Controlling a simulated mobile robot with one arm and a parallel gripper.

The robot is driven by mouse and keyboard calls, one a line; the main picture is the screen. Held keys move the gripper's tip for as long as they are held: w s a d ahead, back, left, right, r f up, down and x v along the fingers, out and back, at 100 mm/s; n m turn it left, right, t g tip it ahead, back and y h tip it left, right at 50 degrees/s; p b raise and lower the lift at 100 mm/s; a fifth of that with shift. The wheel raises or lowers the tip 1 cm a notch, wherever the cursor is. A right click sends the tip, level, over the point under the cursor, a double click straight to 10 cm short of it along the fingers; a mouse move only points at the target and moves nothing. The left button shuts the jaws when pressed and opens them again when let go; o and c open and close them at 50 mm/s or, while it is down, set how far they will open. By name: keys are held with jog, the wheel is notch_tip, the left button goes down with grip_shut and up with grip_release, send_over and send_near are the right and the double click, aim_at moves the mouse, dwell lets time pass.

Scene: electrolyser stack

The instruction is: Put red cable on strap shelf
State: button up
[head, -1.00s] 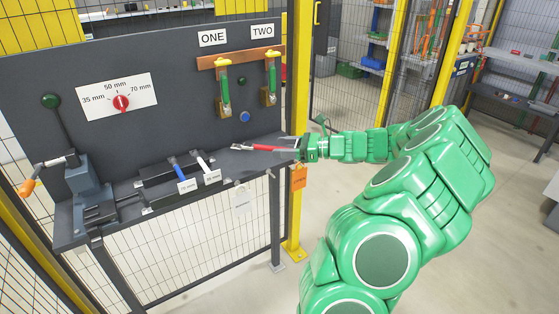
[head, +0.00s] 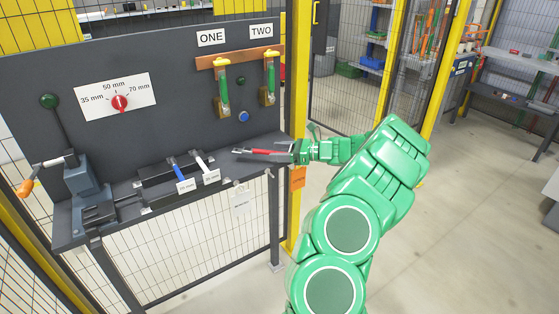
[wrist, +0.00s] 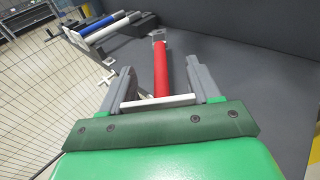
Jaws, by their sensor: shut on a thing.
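The red cable (head: 268,153) has a metal lug at its far end and lies nearly level over the right end of the dark bench shelf. My gripper (head: 295,152) is shut on its near end. In the wrist view the red cable (wrist: 160,70) runs forward between the grey fingers of my gripper (wrist: 164,85). A pale bar crosses between these fingers. I cannot tell whether the cable touches the shelf surface (wrist: 225,75). A blue cable (head: 174,165) and a white cable (head: 201,161) lie on a black holder (head: 158,190) farther left, with labels in front.
A dark back panel (head: 180,80) rises behind the shelf, with a red dial (head: 120,102), a blue button (head: 244,116) and green-handled hooks marked ONE and TWO. A lever press (head: 85,180) stands at the left. A yellow post (head: 298,90) stands near my gripper.

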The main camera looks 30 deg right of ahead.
jog(key=shift+w+d+f, duration=0.1)
jog(key=shift+w+f, duration=0.05)
jog(key=shift+f, duration=1.65)
jog(key=shift+f, duration=0.1)
jog(key=o, duration=1.2)
jog(key=shift+o, duration=0.2)
jog(key=v, duration=1.2)
